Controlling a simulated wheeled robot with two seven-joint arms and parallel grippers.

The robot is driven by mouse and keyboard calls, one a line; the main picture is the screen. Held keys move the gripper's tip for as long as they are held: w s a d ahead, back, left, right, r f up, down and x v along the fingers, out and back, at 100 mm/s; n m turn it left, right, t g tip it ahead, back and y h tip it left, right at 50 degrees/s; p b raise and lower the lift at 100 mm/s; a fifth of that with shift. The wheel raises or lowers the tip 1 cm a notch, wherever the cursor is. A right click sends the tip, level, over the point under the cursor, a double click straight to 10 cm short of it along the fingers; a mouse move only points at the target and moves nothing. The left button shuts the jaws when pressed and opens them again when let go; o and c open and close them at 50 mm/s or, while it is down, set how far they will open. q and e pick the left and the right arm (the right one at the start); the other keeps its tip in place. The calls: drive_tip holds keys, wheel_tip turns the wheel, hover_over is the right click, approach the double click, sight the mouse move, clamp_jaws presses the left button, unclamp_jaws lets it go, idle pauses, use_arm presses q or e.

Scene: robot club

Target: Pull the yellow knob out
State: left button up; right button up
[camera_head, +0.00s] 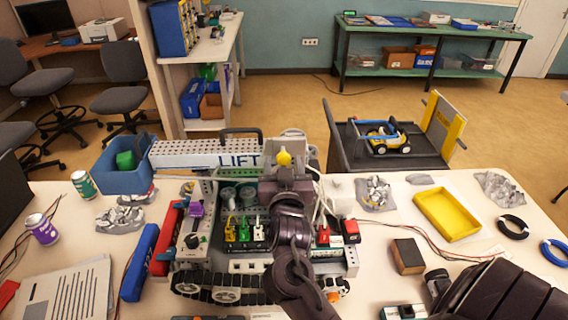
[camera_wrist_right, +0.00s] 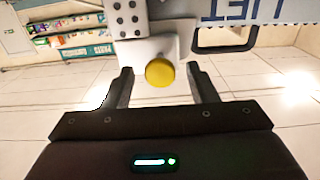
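The yellow knob (camera_head: 284,157) is a small round ball on a light grey bracket at the back of the tracked robot (camera_head: 212,250) on the table. In the right wrist view the knob (camera_wrist_right: 160,72) sits between the tips of my right gripper (camera_wrist_right: 159,76). The gripper is open, with a gap on both sides of the knob, and I see no contact. In the head view my right gripper (camera_head: 286,170) is just in front of the knob and its fingers are hard to make out. My left gripper is in neither view.
A grey beam marked LIFT (camera_head: 205,155) lies left of the knob, with a black handle (camera_head: 240,132). A blue bin (camera_head: 125,172), cans and a blue bar (camera_head: 139,262) are at left. A yellow tray (camera_head: 446,214), a brown block (camera_head: 407,256) and wire coils are at right.

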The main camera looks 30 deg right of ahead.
drive_tip(key=shift+s+r, duration=0.1)
drive_tip(key=shift+s+a, duration=0.1)
drive_tip(key=p+v, duration=0.2)
drive_tip(key=v, duration=0.5)
drive_tip(key=shift+s+a, duration=0.2)
idle(0.4)
